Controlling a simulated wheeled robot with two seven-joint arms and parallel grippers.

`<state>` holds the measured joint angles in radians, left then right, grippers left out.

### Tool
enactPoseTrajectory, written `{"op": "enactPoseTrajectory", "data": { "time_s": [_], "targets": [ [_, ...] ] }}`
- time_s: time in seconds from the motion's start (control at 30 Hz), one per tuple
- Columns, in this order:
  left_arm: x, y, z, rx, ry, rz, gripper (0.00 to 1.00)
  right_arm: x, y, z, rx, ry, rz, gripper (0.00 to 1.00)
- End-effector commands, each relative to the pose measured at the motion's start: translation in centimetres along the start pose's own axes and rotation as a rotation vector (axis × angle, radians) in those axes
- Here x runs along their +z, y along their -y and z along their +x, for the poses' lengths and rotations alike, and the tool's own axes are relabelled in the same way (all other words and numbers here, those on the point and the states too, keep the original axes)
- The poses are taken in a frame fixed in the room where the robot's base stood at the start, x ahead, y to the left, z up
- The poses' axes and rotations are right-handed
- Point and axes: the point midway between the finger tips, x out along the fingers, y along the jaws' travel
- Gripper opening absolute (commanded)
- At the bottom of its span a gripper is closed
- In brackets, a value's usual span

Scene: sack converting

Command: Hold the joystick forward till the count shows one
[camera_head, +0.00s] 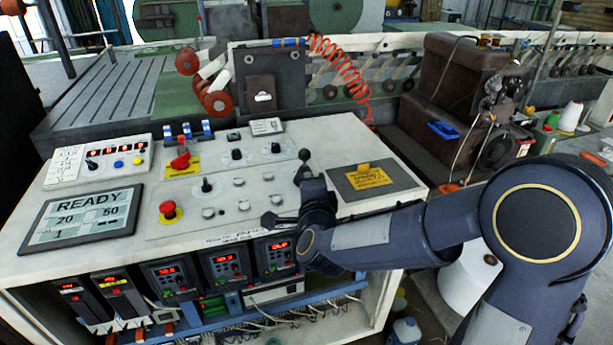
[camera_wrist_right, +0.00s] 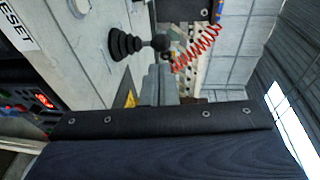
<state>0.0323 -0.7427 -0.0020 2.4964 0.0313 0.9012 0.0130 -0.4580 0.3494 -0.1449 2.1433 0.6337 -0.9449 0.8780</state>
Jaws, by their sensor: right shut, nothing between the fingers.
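The joystick (camera_head: 304,157) stands on the sloped control panel (camera_head: 335,140), with a dark ball knob above a ribbed boot. It looks near upright. In the right wrist view the joystick (camera_wrist_right: 124,43) shows its boot and knob clearly. My right gripper (camera_wrist_right: 158,82) is shut and empty beside the knob, with a small gap seeming to lie between them. In the head view my right gripper (camera_head: 312,188) is close in front of the joystick, and its fingertips are hard to make out. The screen (camera_head: 82,216) reads READY, 20, 50 and 1. My left gripper is out of view.
A red stop button (camera_head: 169,210) and several knobs sit left of the joystick. A yellow note (camera_head: 367,176) lies on a dark plate to its right. A red digit display (camera_head: 118,150) is at the panel's far left. A red coiled hose (camera_head: 342,66) hangs behind.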

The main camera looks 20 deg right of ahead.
Motion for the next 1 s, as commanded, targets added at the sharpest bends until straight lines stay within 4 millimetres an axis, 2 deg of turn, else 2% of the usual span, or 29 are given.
{"op": "enactPoseTrajectory", "data": {
  "time_s": [0.1,0.23,0.8,0.93,1.0],
  "targets": [
    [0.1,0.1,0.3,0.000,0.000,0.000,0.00,0.0,-0.1,-1.9,0.000,0.002,0.001,0.00],
    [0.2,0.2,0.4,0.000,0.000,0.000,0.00,0.0,-0.1,-3.0,0.000,0.000,-0.001,0.00],
    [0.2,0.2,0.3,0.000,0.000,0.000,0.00,-0.1,0.0,-3.4,0.004,0.005,-0.004,0.00],
    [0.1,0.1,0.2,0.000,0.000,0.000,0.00,-0.6,0.4,-4.1,0.042,0.078,-0.048,0.00],
    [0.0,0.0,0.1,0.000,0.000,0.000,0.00,-0.9,0.7,-5.1,0.078,0.161,-0.107,0.00]
  ]
}}
